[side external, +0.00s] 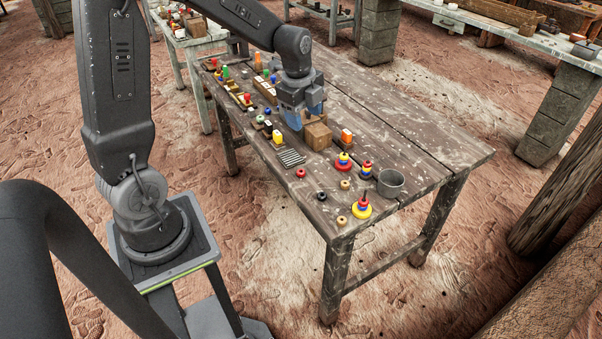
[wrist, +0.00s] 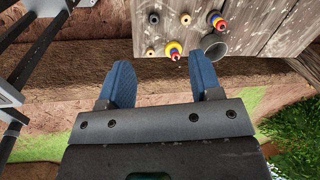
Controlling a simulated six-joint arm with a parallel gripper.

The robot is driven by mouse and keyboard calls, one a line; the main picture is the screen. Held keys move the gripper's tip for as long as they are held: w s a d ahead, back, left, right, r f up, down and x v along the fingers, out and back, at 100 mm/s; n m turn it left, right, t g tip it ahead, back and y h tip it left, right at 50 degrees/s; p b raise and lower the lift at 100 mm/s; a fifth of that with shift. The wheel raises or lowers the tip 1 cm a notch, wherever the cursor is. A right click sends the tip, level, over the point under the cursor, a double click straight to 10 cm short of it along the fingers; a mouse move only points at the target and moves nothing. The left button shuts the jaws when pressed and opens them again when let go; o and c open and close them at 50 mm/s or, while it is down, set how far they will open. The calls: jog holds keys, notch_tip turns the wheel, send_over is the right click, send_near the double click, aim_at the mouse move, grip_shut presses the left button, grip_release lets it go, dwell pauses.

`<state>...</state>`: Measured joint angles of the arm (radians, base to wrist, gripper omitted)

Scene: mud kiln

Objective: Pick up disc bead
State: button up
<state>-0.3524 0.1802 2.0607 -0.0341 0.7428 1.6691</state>
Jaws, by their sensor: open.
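Several small round beads with holes lie on the wooden table (side external: 440,155): a red one (side external: 300,172), a black one (side external: 321,196), a tan one (side external: 345,184) and another tan one (side external: 341,220). I cannot tell which is the disc bead. The wrist view shows a black bead (wrist: 153,18) and tan beads (wrist: 185,19) beyond my fingertips. My gripper (side external: 299,122) is open and empty, over the table beside a wooden block (side external: 318,134), apart from these beads. In the wrist view its blue fingers (wrist: 157,60) are spread wide.
Stacked coloured ring toys (side external: 362,207) and a grey cup (side external: 391,183) stand near the table's front end. A ridged grey plate (side external: 291,158) lies left of the block. More small coloured pieces crowd the far left. The table's right side is mostly clear.

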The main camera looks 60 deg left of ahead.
jog(key=w+a+f+m+g, duration=0.1)
jog(key=w+a+f+m, duration=0.1)
jog(key=a+f+m, duration=0.55)
jog(key=n, duration=0.2)
send_over(301, 168)
jog(key=s+d, duration=0.2)
jog(key=shift+h, duration=0.3)
jog(key=f, duration=0.9)
jog(key=shift+w+d, duration=0.15)
jog(key=shift+w, duration=0.05)
jog(key=shift+d+f, duration=0.1)
jog(key=shift+f, duration=3.1)
jog(key=shift+c, duration=0.4)
jog(key=c, duration=0.9)
